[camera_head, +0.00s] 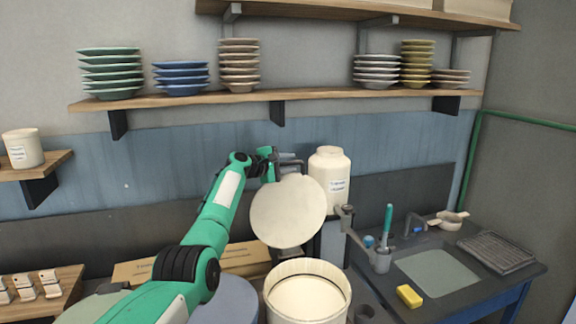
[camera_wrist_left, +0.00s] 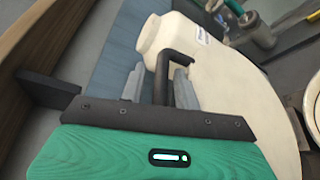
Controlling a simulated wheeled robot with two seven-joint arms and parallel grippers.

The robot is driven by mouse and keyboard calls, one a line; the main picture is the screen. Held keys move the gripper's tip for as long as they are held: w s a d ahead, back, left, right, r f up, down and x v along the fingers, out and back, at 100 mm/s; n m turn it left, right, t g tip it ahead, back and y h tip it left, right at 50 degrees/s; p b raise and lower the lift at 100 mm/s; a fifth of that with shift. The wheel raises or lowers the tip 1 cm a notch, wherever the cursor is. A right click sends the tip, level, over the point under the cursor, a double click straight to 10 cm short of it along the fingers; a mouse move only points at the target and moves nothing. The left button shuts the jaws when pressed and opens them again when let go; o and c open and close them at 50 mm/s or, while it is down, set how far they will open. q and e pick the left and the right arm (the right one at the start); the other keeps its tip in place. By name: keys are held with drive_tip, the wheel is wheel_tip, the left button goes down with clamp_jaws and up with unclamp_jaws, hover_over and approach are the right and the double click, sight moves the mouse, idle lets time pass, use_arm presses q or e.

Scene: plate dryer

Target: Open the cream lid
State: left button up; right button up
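The cream lid (camera_head: 288,212) is a round disc, raised and steeply tilted at the back of the cream round container (camera_head: 307,292), whose mouth is uncovered. My left gripper (camera_head: 283,165) is behind the lid's upper edge, partly hidden by it. In the left wrist view the lid (camera_wrist_left: 245,105) fills the right side. There, the grey fingers of my left gripper (camera_wrist_left: 160,82) stand apart on either side of a dark bent handle (camera_wrist_left: 172,56), with a gap showing beside it. My right gripper is not in view.
A white labelled jar (camera_head: 330,180) stands close right of the lid. A shelf (camera_head: 190,98) with stacked plates is above. At right are a sink counter (camera_head: 470,285), a yellow sponge (camera_head: 410,296) and a drying rack (camera_head: 495,252).

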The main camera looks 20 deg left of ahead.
use_arm(q)
drive_tip(key=shift+s+f, duration=0.1)
drive_tip(key=shift+f, duration=0.1)
drive_tip(key=shift+s+a, duration=0.1)
drive_tip(key=shift+s, duration=0.05)
drive_tip(key=shift+b+v, duration=1.05)
drive_tip(key=shift+v, duration=0.3)
drive_tip(key=b+v, duration=0.4)
drive_tip(key=v, duration=0.6)
drive_tip(key=shift+s+r, duration=0.3)
drive_tip(key=shift+a, duration=0.15)
